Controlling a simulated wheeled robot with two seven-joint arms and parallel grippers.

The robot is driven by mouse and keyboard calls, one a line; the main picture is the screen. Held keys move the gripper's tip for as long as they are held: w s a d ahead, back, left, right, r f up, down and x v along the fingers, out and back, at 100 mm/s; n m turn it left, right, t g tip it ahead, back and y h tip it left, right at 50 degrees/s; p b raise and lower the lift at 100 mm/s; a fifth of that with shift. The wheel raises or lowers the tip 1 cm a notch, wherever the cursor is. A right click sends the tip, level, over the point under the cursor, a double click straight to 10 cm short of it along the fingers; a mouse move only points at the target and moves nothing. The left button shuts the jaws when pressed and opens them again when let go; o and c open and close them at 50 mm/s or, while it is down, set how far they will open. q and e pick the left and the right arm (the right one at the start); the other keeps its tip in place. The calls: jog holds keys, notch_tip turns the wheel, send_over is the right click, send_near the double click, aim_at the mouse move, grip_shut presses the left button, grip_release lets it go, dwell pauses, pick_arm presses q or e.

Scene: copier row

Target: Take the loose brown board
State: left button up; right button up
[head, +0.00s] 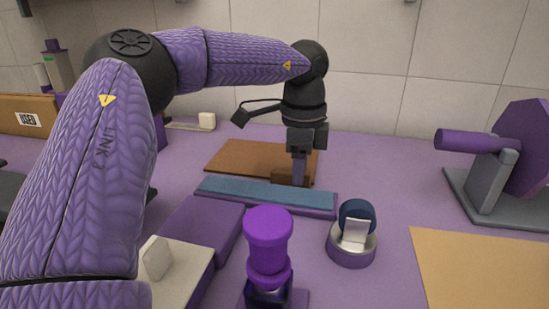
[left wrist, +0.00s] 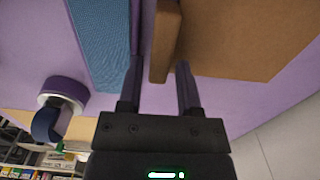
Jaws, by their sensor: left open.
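The brown board (head: 235,158) lies flat on the purple counter behind a long blue-topped strip (head: 265,195). A darker raised brown bar stands along its near edge. My left gripper (head: 299,180) points down at this bar, near the board's right end. In the left wrist view the board (left wrist: 240,38) fills the upper right, and its raised bar reaches between the two spread fingers of the gripper (left wrist: 159,68). The jaws are open; I cannot tell whether either finger touches the bar. My right gripper is not in view.
A purple stamp-like tool (head: 268,250) and a round holder (head: 352,248) stand in front of the strip. A tan board (head: 485,270) lies front right. A grey and purple machine (head: 490,180) stands right. The tiled wall (head: 400,85) closes the back.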

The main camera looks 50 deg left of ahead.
pick_arm(q)
jog(key=shift+f, duration=0.1)
jog(key=shift+c, duration=0.3)
grip_shut()
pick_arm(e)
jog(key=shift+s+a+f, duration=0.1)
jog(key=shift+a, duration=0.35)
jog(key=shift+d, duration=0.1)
pick_arm(q)
jog(key=shift+r+p, duration=0.35)
jog(key=shift+r, duration=0.1)
notch_tip(320, 180, up, 20)
jog(key=p, duration=1.3)
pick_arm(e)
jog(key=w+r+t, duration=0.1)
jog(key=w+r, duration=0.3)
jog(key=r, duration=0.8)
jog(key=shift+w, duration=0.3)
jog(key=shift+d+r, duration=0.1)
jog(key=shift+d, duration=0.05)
